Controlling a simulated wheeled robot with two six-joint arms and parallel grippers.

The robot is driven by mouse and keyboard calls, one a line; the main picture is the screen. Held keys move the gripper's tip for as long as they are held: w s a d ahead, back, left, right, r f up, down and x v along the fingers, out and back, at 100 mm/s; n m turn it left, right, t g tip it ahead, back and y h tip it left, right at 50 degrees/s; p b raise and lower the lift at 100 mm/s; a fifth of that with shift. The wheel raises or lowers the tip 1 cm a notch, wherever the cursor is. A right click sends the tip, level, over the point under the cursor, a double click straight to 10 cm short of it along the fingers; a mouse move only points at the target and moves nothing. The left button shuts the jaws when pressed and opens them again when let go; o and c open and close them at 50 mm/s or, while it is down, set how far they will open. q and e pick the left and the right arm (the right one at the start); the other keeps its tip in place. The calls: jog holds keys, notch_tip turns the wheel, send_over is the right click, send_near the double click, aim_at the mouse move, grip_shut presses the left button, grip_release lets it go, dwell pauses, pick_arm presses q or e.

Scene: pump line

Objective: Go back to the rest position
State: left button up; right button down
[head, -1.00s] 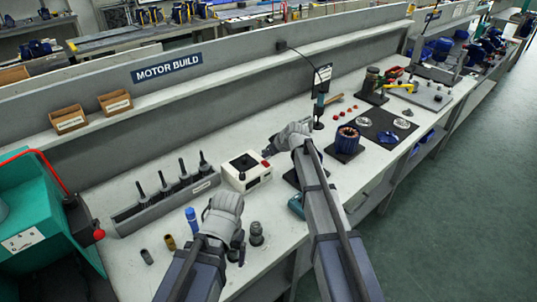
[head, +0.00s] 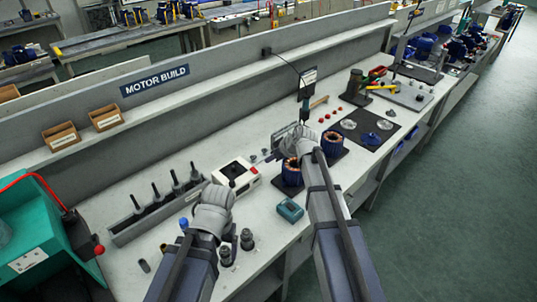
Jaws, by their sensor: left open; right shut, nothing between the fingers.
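My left gripper (head: 204,232) is over the near-left part of the bench, in front of the tool rack. Its wrist hides most of its fingers. My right gripper (head: 277,154) reaches over the middle of the bench, between the white box and the copper-wound motor parts. Its fingertips are small and partly hidden by the wrist, with nothing seen held in them. Both arms come in from the bottom of the head view.
A white box (head: 236,178) stands between my grippers. A teal device (head: 290,211) lies beside my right forearm. The tool rack (head: 158,213) and small cylinders (head: 247,239) are near my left gripper.

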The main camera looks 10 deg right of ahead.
jog(key=s+a+f+m+g+h, duration=0.1)
jog(key=s+a+g+h, duration=0.1)
jog(key=s, duration=0.8)
jog(key=s+a+f+m+g+h, duration=0.1)
jog(key=s+a+f+g+h, duration=0.1)
jog(key=s, duration=0.8)
jog(key=s+a+f+m+g+h, duration=0.1)
jog(key=s+a+g, duration=0.1)
jog(key=s, duration=0.8)
jog(key=shift+s+a+f+g+h, duration=0.3)
jog(key=shift+a+f+g+h, duration=0.1)
jog(key=shift+a, duration=0.5)
